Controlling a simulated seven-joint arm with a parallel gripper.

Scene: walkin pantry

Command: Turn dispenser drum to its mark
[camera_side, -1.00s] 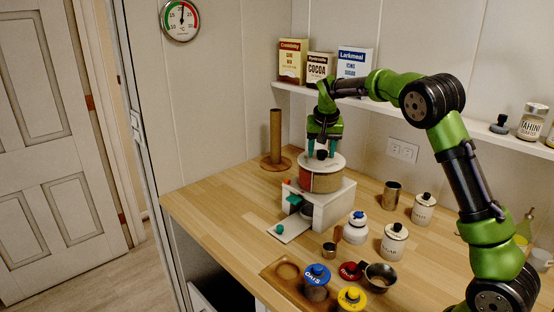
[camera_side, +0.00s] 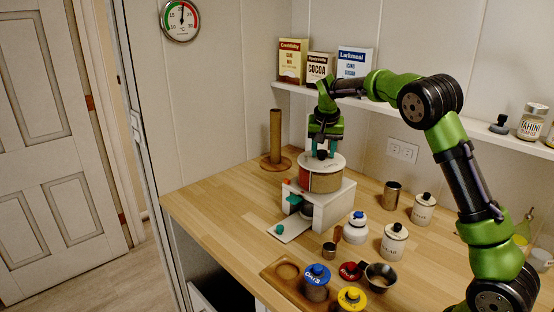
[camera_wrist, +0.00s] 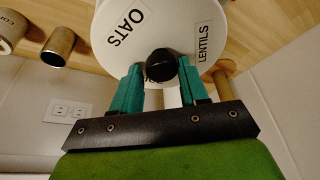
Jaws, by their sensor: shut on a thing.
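The dispenser drum (camera_side: 321,181) sits on a white stand (camera_side: 334,206) on the wooden counter. Its white top (camera_wrist: 133,28) shows in the wrist view with the labels OATS and LENTILS; a third label is mostly hidden behind the knob and fingers. My gripper (camera_side: 321,152) is above the drum, pointing down. In the wrist view its teal fingers (camera_wrist: 161,78) are shut on the black knob (camera_wrist: 161,63) at the middle of the drum's top. I cannot make out the mark.
A teal knob (camera_side: 280,230) is on the stand's front plate. White jars (camera_side: 394,242), a metal cup (camera_side: 391,195) and a wooden tray (camera_side: 271,273) with lidded pots stand to the right and front. A wooden post (camera_side: 275,135) stands behind left. The counter's left part is clear.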

